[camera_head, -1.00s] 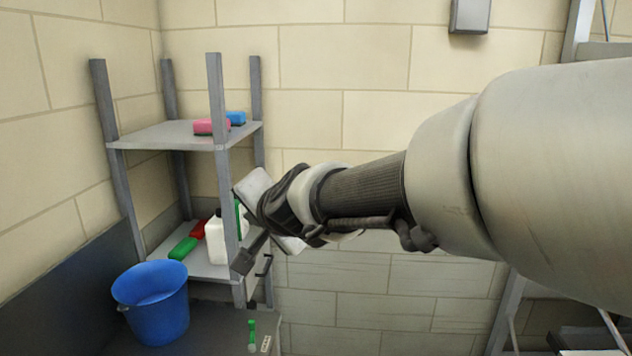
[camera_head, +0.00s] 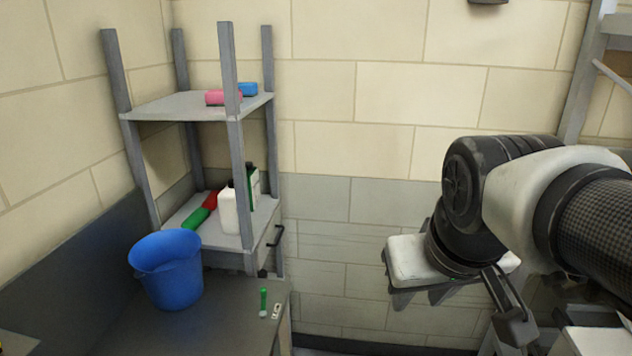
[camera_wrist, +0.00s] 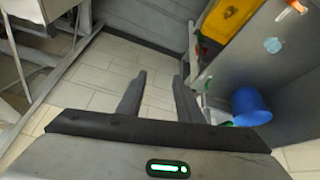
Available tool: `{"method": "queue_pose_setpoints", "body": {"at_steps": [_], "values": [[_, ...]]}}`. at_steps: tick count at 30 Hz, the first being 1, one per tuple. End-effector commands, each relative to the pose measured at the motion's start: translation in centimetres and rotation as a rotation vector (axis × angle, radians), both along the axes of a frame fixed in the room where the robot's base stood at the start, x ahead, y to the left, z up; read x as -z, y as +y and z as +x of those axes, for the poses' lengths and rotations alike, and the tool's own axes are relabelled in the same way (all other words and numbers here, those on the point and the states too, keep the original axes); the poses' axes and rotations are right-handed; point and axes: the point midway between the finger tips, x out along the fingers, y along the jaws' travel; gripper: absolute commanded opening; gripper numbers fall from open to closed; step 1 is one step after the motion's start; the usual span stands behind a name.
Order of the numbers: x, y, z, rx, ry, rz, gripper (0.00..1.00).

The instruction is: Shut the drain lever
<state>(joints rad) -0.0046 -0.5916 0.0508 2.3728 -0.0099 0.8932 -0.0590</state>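No part that I can clearly tell as the drain lever shows in either view. A small black handle (camera_head: 277,236) sits on the right side of the grey rack, but I cannot tell what it belongs to. My gripper (camera_head: 420,296) hangs in free air to the right of the rack in the head view, pointing down. In the wrist view my gripper (camera_wrist: 159,76) shows two dark fingers held apart, with only floor behind them and nothing between them.
A blue bucket (camera_head: 168,272) stands on the dark counter (camera_head: 215,325), with a small green-handled item (camera_head: 263,302) near its right end. The grey rack (camera_head: 190,107) holds sponges and bottles. In the wrist view a yellow container (camera_wrist: 228,20) lies beyond; open floor (camera_wrist: 100,72) is below.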

Motion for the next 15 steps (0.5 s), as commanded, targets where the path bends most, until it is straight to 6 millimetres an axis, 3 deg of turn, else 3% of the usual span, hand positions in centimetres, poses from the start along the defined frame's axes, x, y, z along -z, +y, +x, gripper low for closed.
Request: {"method": "queue_pose_setpoints", "body": {"at_steps": [3, 8, 15], "values": [[0.3, 2.2, 4.7, -0.109, 0.029, -0.048, 0.33], [1.3, 5.9, 10.8, -0.263, 0.056, -0.088, 0.33], [5.5, 12.9, 19.3, -0.493, 0.088, -0.093, 0.33]]}}
